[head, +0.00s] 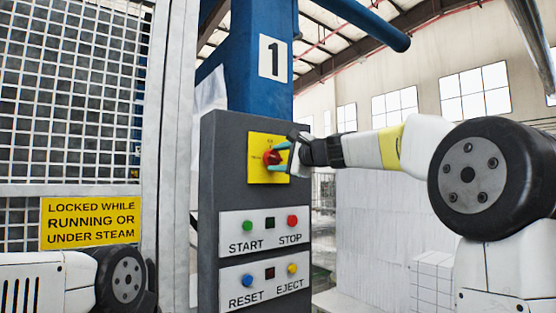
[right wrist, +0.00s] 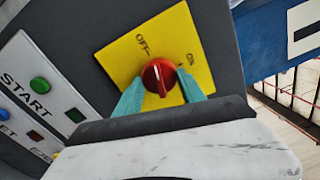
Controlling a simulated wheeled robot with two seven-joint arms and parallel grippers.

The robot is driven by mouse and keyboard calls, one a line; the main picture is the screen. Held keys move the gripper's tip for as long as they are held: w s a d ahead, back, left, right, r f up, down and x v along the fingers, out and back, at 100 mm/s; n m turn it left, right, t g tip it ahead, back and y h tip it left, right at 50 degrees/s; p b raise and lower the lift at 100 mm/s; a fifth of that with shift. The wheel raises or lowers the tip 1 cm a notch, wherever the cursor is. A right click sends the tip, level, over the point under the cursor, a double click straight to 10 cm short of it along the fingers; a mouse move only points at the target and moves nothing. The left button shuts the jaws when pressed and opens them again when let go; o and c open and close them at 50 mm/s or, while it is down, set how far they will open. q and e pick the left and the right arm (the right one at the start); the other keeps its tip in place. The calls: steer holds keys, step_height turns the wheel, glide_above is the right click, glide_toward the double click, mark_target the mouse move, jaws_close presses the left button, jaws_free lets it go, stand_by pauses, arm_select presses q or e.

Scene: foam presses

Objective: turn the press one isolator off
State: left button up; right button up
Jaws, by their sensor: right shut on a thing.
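The press one isolator is a red rotary knob (head: 270,158) on a yellow plate (head: 256,142), high on a grey control post under a blue column marked 1. In the right wrist view the knob (right wrist: 158,76) sits below the labels OFF and ON on the yellow plate (right wrist: 190,28). A pale line runs along its grip; I cannot tell for sure which label it points to. My right gripper (head: 280,156) reaches in from the right and is shut on the knob, its teal fingers (right wrist: 162,88) on either side. My left gripper is out of view.
Below the isolator are a START/STOP panel (head: 265,223) and a RESET/EJECT panel (head: 265,291). A mesh guard (head: 70,95) with a yellow warning sign (head: 90,220) stands at left. A white block-like structure (head: 375,220) stands behind my right arm.

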steer(key=shift+n, duration=1.3)
steer(key=o, duration=1.4)
steer(key=shift+c, duration=0.2)
steer(key=v, duration=0.8)
